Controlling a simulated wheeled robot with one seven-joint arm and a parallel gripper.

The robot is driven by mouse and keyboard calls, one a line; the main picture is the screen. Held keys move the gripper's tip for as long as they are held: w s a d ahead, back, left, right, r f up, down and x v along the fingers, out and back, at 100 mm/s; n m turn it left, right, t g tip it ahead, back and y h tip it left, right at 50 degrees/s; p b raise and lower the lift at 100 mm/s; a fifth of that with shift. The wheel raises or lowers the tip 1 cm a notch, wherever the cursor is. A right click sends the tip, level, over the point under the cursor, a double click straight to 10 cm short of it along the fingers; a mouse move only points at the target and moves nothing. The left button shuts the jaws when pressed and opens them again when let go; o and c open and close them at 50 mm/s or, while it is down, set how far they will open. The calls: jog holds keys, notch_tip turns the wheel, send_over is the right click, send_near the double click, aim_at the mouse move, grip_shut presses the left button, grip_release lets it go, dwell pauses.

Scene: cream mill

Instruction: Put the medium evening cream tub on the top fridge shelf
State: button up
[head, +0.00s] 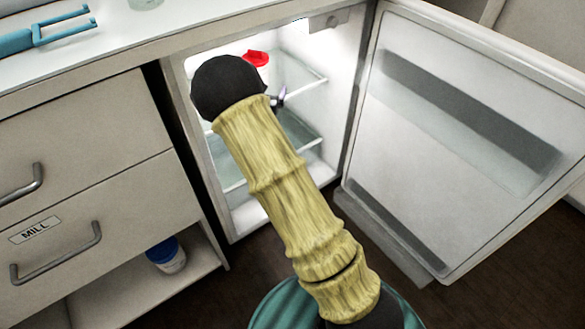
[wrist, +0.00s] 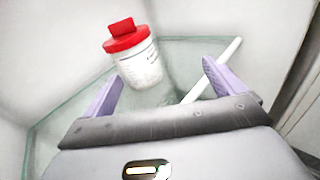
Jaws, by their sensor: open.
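A white tub with a red lid (head: 257,58) stands inside the open fridge, on the upper glass shelf (head: 305,84). It also shows in the wrist view (wrist: 140,68), where it looks upright on the glass near the back corner. Its label is too small to read. My gripper (wrist: 163,74) is open, its two purple fingers apart, with the tub just beyond the fingertips and nearer the left finger. I see no finger pressing on the tub. In the head view my arm hides most of the gripper and the tub's lower part.
The fridge door (head: 455,130) stands wide open on the right. A lower glass shelf (head: 300,143) looks empty where visible. A blue-lidded tub (head: 168,257) sits in the open cubby under the drawer marked MILL (head: 55,250). A teal tool (head: 45,37) lies on the counter.

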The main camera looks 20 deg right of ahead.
jog(key=s+d+f+m+g, duration=0.1)
jog(key=s+d+m+g, duration=0.3)
jog(key=s, duration=0.3)
jog(key=s+d+m+g+h, duration=0.1)
jog(key=s+d+m+g, duration=0.25)
jog(key=s+m, duration=0.3)
jog(key=s+d+f+m+g, duration=0.1)
jog(key=s+d+m+g, duration=0.1)
jog(key=s+m+g, duration=0.45)
jog(key=s+a+m+y, duration=0.4)
jog(key=s+a+m, duration=0.1)
jog(key=s, duration=0.3)
jog(key=s+a+m+t+y, duration=0.1)
jog(key=s+a+m+y, duration=0.3)
jog(key=s, duration=0.5)
jog(key=a+r+m, duration=0.1)
jog(key=a+m, duration=0.1)
jog(key=m, duration=0.1)
jog(key=shift+m+y, duration=0.3)
jog(key=shift+y, duration=0.1)
jog(key=w+p+v, duration=0.2)
jog(key=p+v, duration=0.9)
jog(key=shift+w+r+p, duration=0.25)
jog(key=shift+r+p, duration=0.15)
jog(key=shift+r, duration=0.1)
